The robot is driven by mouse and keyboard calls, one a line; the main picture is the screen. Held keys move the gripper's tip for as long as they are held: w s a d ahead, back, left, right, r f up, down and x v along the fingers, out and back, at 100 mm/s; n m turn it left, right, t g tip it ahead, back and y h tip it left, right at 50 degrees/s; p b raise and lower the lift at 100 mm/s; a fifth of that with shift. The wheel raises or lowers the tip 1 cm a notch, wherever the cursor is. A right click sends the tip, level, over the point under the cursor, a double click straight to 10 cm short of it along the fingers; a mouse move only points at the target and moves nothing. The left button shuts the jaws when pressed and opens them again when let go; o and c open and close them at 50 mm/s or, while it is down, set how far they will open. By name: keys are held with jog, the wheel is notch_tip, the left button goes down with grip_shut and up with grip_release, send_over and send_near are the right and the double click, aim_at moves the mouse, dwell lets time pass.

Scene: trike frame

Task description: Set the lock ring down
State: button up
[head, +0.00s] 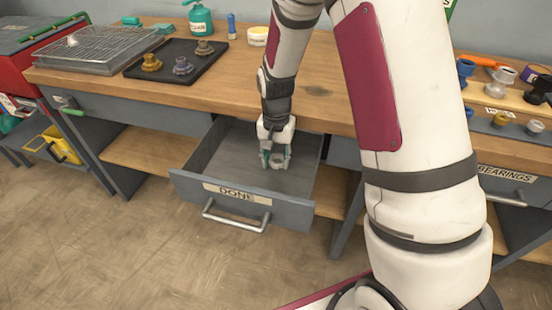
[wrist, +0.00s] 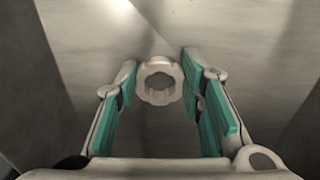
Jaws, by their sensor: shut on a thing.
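The lock ring (wrist: 145,95) is a pale, scalloped ring with a round hole, seen between the teal fingertips in the wrist view. My gripper (wrist: 160,80) is shut on it, one finger on each side. In the head view my gripper (head: 276,158) points down inside the open drawer labelled DONE (head: 245,215). The ring (head: 277,163) shows there only as a small greyish shape between the fingers. The drawer floor around it looks bare. I cannot tell whether the ring touches the floor.
The wooden workbench (head: 310,95) stands above and behind the drawer. On it are a dark tray (head: 205,70) with several knob-like parts, a wire rack (head: 100,48) and a teal bottle (head: 201,20). A BEARINGS drawer (head: 505,185) is at the right.

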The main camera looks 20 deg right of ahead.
jog(key=shift+f, duration=0.15)
jog(key=o, duration=1.2)
notch_tip(320, 180, up, 13)
jog(key=p, duration=0.2)
jog(key=s+r+n, duration=0.3)
jog(key=s+r, duration=0.9)
jog(key=s, duration=0.2)
jog(key=s+r+n+t, duration=0.1)
jog(key=s+n, duration=0.3)
jog(key=s, duration=1.4)
jog(key=shift+s+r+t, duration=0.15)
jog(key=shift+r+t, duration=0.15)
jog(key=shift+r, duration=0.35)
